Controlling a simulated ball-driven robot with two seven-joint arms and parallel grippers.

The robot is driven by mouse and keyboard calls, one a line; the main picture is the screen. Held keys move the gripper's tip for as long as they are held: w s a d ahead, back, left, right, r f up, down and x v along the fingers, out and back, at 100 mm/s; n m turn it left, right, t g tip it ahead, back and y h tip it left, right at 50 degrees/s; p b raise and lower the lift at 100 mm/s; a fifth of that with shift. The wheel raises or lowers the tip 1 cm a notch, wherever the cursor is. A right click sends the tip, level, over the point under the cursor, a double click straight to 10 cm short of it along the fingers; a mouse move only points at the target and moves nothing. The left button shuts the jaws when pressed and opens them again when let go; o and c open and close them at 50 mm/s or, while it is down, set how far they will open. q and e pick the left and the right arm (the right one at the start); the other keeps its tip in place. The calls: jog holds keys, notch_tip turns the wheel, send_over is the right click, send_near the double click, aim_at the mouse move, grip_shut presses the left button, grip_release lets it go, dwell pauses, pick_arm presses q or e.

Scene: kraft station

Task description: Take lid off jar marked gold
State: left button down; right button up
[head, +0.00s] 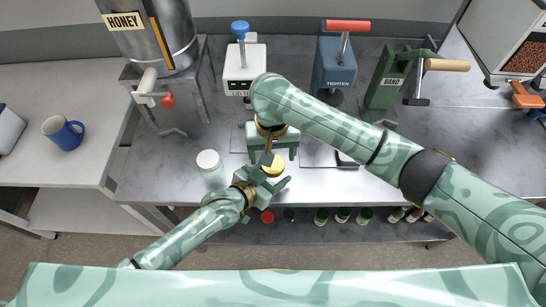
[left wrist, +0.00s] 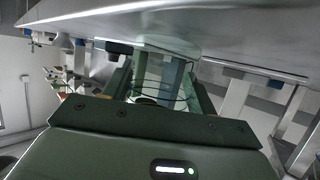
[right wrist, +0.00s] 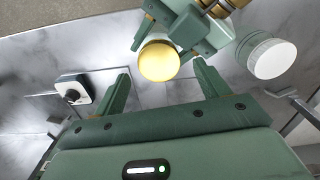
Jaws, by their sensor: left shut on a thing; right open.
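A jar with a gold-yellow lid (head: 273,164) stands near the front edge of the grey bench; no label on it can be read. My left gripper (head: 275,174) is shut around this jar from the front. In the left wrist view the clear jar body (left wrist: 150,72) shows between the fingers. My right gripper (head: 273,154) is open above and just behind the lid, pointing down. In the right wrist view the gold lid (right wrist: 159,63) lies ahead of the open fingers, apart from them. A second jar, with a white lid (head: 208,160), stands to the left.
A honey dispenser (head: 165,35) is at the back left. A white press with a blue knob (head: 244,70), a tightening press (head: 336,68) and a green band tool (head: 390,78) stand along the back. Several bottles (head: 342,214) are on the lower shelf. A blue mug (head: 64,133) is on the left table.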

aim_at(273, 174)
notch_tip(273, 174, up, 2)
jog(key=shift+c, duration=0.4)
notch_tip(273, 174, up, 2)
jog(key=m, duration=0.4)
jog(key=shift+r, duration=0.2)
jog(key=shift+r+m, duration=0.2)
jog(key=shift+m, duration=0.3)
jog(key=shift+d+f+m, duration=0.1)
jog(key=shift+m, duration=0.2)
notch_tip(273, 174, down, 8)
jog(key=shift+r, duration=0.25)
jog(key=shift+c, duration=0.2)
